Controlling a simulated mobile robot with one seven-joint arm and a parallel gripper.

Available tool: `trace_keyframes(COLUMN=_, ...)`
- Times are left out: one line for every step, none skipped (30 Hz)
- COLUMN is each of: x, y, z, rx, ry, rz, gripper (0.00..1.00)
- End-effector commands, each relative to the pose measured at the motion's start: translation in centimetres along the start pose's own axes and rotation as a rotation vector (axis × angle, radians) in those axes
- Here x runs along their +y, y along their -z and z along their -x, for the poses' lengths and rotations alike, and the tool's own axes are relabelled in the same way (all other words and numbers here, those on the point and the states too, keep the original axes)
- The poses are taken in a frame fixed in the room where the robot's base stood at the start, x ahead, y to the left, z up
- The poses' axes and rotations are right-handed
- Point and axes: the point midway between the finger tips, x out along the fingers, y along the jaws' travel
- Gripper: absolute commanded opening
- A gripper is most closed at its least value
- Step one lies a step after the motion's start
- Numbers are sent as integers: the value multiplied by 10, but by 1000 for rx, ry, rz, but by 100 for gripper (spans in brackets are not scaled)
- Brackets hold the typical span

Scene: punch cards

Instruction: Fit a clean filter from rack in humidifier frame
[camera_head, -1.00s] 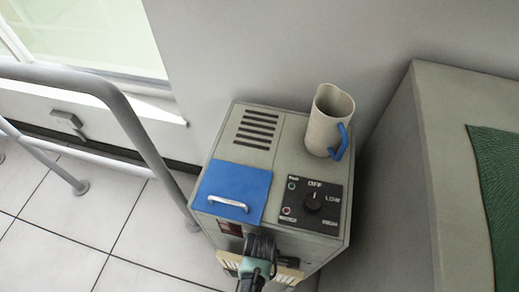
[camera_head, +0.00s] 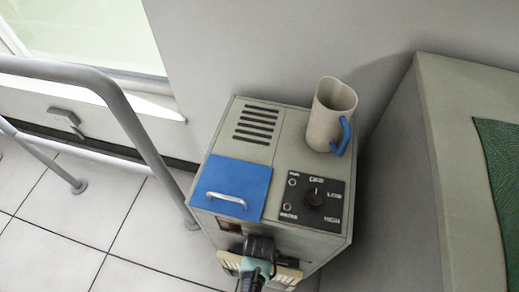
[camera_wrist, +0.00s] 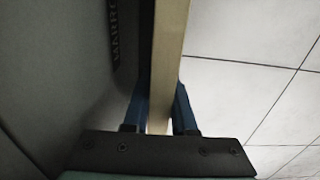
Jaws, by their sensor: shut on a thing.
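The humidifier (camera_head: 255,150) is a grey-beige box with a blue lid (camera_head: 232,180), a black control panel and top vents. My gripper (camera_head: 260,250) is at its front face, below the lid. In the wrist view my gripper (camera_wrist: 160,105) has its two blue fingers shut on a thin tan-edged panel, the filter (camera_wrist: 168,50). The filter also shows in the head view (camera_head: 289,275), in front of the humidifier's front face. My gripper hides much of it and the frame behind. I cannot tell whether the filter sits in the frame. The filter rack is not identifiable.
A beige jug (camera_head: 325,118) with a blue handle stands on the humidifier's top. A metal rail (camera_head: 125,115) runs along the left. A large beige box-like piece (camera_head: 440,150) with a green cover stands at the right. Tiled floor (camera_head: 145,235) is free at left.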

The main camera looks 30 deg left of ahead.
Motion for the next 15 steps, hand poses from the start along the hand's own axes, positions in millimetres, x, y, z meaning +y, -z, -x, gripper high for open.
trace_keyframes(x=0, y=0, z=0, rx=0, ry=-1, rz=0, gripper=0)
trace_keyframes(x=1, y=0, z=0, rx=0, ry=-1, rz=0, gripper=0)
trace_keyframes(x=0, y=0, z=0, rx=0, ry=-1, rz=0, gripper=0)
trace_keyframes(x=0, y=0, z=0, rx=0, ry=-1, rz=0, gripper=0)
trace_keyframes(x=0, y=0, z=0, rx=0, ry=-1, rz=0, gripper=0)
trace_keyframes(x=0, y=0, z=0, rx=0, ry=-1, rz=0, gripper=0)
trace_keyframes(x=0, y=0, z=0, rx=0, ry=-1, rz=0, gripper=0)
trace_keyframes(x=0, y=0, z=0, rx=0, ry=-1, rz=0, gripper=0)
trace_keyframes(x=0, y=0, z=0, rx=0, ry=-1, rz=0, gripper=0)
trace_keyframes(x=0, y=0, z=0, rx=0, ry=-1, rz=0, gripper=0)
trace_keyframes(x=0, y=0, z=-1, rx=0, ry=-1, rz=0, gripper=0)
trace_keyframes(x=0, y=0, z=-2, rx=0, ry=-1, rz=0, gripper=0)
trace_keyframes(x=0, y=0, z=-3, rx=0, ry=-1, rz=0, gripper=0)
trace_keyframes(x=0, y=0, z=-4, rx=0, ry=-1, rz=0, gripper=0)
trace_keyframes(x=0, y=0, z=-6, rx=0, ry=-1, rz=0, gripper=0)
